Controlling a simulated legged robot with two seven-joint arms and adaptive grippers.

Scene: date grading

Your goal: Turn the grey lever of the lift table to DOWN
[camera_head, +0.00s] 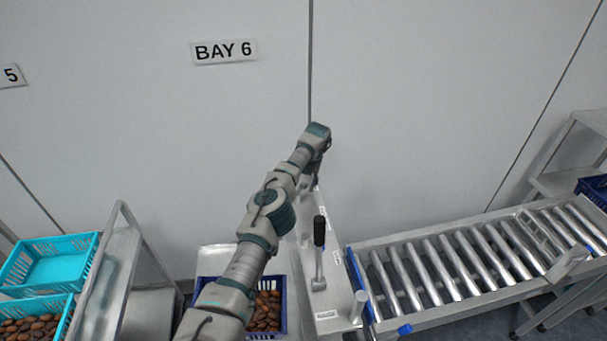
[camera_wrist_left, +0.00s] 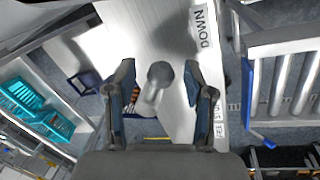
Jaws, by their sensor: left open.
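The grey lever (camera_wrist_left: 159,74) with its rounded knob shows in the left wrist view, between the two fingers of my left gripper (camera_wrist_left: 159,70). The fingers are apart, with a visible gap on each side of the knob. A DOWN label (camera_wrist_left: 203,26) is on the pale panel above and right of the knob; another label (camera_wrist_left: 218,112), partly covered, is lower right. In the head view my left gripper (camera_head: 313,182) reaches down at the far end of the lift table's panel (camera_head: 327,292), and the grey lever cannot be made out there. My right gripper is out of view.
A black-handled lever (camera_head: 319,232) stands upright on the panel, close to my left gripper. A blue crate (camera_head: 284,325) of dates sits under my left arm. A roller conveyor (camera_head: 430,318) runs right. Turquoise crates (camera_head: 50,247) stand left, and the wall is behind.

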